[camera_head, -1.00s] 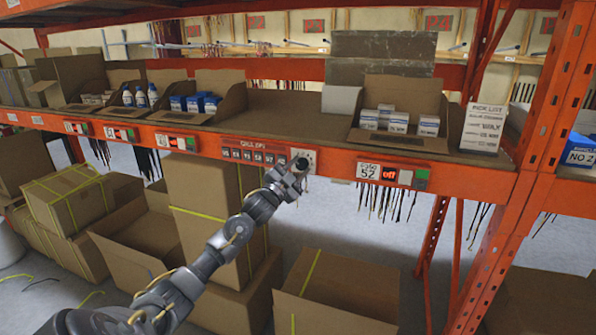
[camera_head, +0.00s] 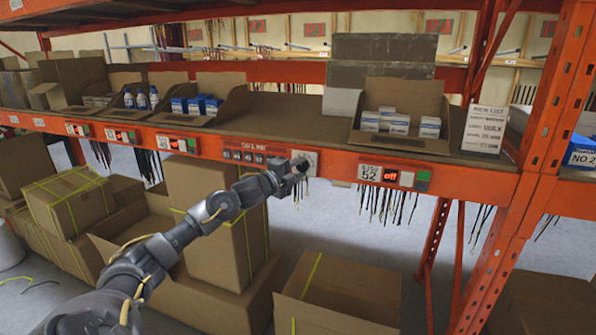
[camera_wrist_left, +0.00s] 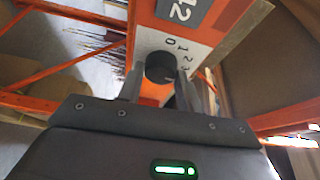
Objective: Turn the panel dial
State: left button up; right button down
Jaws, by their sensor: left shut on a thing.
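The panel dial (camera_wrist_left: 160,67) is a black round knob on a pale plate with the marks 0, 1, 2 and further ones beside it. In the head view its plate (camera_head: 311,157) is on the orange shelf beam, and my gripper mostly hides the knob. My left gripper (camera_head: 299,167) comes up to the plate from the lower left. In the left wrist view its two fingers (camera_wrist_left: 158,85) stand on either side of the knob and are shut on it. My right gripper is not in view.
The orange beam (camera_head: 210,146) carries a display panel left of the dial and a "52 off" unit (camera_head: 382,176) to the right. Open boxes with small cartons (camera_head: 400,100) stand on the shelf above. Cardboard boxes (camera_head: 335,290) fill the floor below. Wires hang under the beam.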

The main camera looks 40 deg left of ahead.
pick_arm(q)
jog(key=shift+m, duration=0.3)
dwell(0.4)
jog(key=o, duration=1)
jog(key=shift+f, duration=0.1)
jog(key=shift+s+b, duration=0.3)
jog(key=shift+s, duration=0.1)
jog(key=s+b, duration=0.4)
jog(key=s, duration=0.6)
jog(key=shift+a+b, duration=0.3)
jog(key=shift+b, duration=0.05)
